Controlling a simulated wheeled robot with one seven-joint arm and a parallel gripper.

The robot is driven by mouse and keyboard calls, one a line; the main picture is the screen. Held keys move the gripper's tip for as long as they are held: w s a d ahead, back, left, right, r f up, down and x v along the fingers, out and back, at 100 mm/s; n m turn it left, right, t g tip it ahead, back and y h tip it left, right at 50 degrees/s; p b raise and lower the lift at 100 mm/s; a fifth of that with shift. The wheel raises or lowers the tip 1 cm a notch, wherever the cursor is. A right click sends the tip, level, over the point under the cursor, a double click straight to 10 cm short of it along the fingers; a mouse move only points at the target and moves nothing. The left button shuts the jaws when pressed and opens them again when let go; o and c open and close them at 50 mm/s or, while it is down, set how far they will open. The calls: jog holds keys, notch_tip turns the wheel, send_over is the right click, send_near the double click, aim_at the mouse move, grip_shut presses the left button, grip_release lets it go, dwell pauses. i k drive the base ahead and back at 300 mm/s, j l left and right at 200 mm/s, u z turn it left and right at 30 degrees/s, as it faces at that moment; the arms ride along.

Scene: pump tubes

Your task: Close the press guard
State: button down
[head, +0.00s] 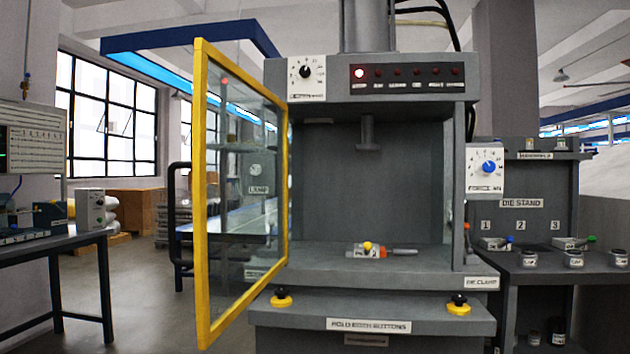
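The press guard (201,200) is a yellow-framed clear panel on the left side of the grey press (500,283). It stands wide open, swung out toward me, with its hinge side at the press's left front post. A black bar-shaped handle (172,215) shows just left of the guard's free edge. The press opening is uncovered. Inside, a small orange and grey die marked 2 (372,251) with a yellow knob sits on the bed below the ram (367,133). My gripper is not in view.
Two black buttons on yellow bases (281,298) (458,304) sit on the front ledge. A die stand (521,218) with small pots is at the right. A dark bench (50,243) with instruments is at the left. Open floor (140,290) lies between the bench and guard.

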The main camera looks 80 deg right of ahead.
aim_at(207, 333)
jog(key=i+l+z, duration=0.15)
jog(key=i+z, duration=0.45)
jog(key=z, duration=0.25)
jog(key=i+z, duration=0.4)
jog(key=i+j+z, duration=0.2)
jog(key=z, duration=1.85)
jog(key=i+j, duration=0.05)
